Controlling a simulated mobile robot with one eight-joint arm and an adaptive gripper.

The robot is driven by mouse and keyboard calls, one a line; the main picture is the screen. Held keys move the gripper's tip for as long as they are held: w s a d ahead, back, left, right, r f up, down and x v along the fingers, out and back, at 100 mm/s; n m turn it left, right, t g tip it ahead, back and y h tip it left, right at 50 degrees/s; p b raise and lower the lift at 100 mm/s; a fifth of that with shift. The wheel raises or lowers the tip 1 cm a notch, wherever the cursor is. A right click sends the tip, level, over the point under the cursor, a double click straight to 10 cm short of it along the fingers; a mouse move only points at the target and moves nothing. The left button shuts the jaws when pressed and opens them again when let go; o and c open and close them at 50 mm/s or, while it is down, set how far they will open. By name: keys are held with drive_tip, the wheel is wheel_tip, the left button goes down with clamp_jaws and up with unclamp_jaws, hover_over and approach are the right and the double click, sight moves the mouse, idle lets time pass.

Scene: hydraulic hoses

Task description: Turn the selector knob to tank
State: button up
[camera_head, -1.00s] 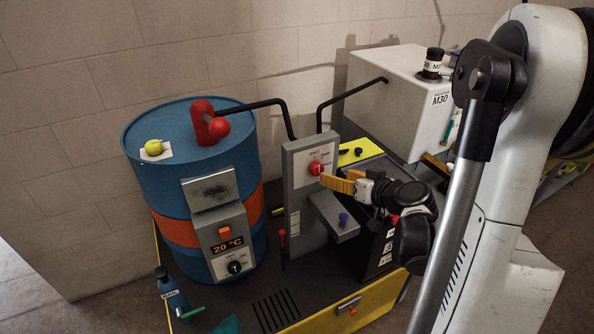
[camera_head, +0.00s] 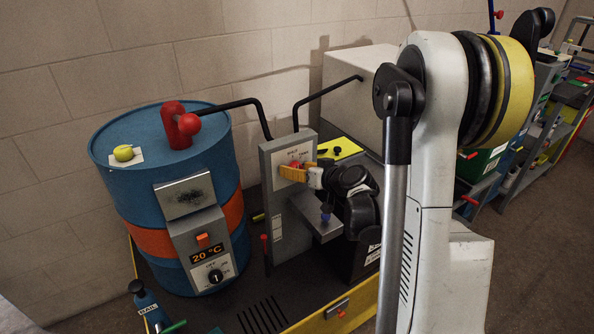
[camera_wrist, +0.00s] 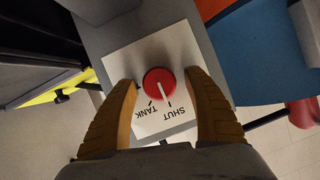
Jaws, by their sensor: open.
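The selector knob (camera_wrist: 160,82) is round and red with a white pointer line, set on a white label plate (camera_wrist: 122,58) marked SHUT and TANK. In the wrist view the pointer is directed toward the picture's bottom, slightly right, on the SHUT side. My gripper (camera_wrist: 160,85) is open, its yellow fingers on either side of the knob with a gap at each side. In the head view my gripper (camera_head: 296,173) is at the front of the grey panel (camera_head: 273,176), and its fingers partly hide the knob (camera_head: 295,164). Contact depth is unclear.
A grey ledge with a blue button (camera_head: 325,217) juts out below my gripper. Black hoses (camera_head: 243,103) rise behind the panel. A white tank (camera_head: 352,97) is behind.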

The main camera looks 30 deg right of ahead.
drive_tip(key=shift+c, duration=0.6)
drive_tip(key=c, duration=1.1)
drive_tip(key=shift+o, duration=0.2)
drive_tip(key=shift+y, duration=0.3)
drive_tip(key=m+y, duration=0.2)
drive_tip(key=m, duration=0.1)
drive_tip(key=shift+d+m+t, duration=0.15)
drive_tip(key=shift+m+t, duration=0.15)
drive_tip(key=shift+f+m+t+y, duration=0.1)
drive_tip(key=shift+m+t+y, duration=0.3)
drive_tip(key=shift+m+y, duration=0.85)
drive_tip(key=shift+m+h, duration=0.35)
drive_tip(key=shift+m, duration=0.2)
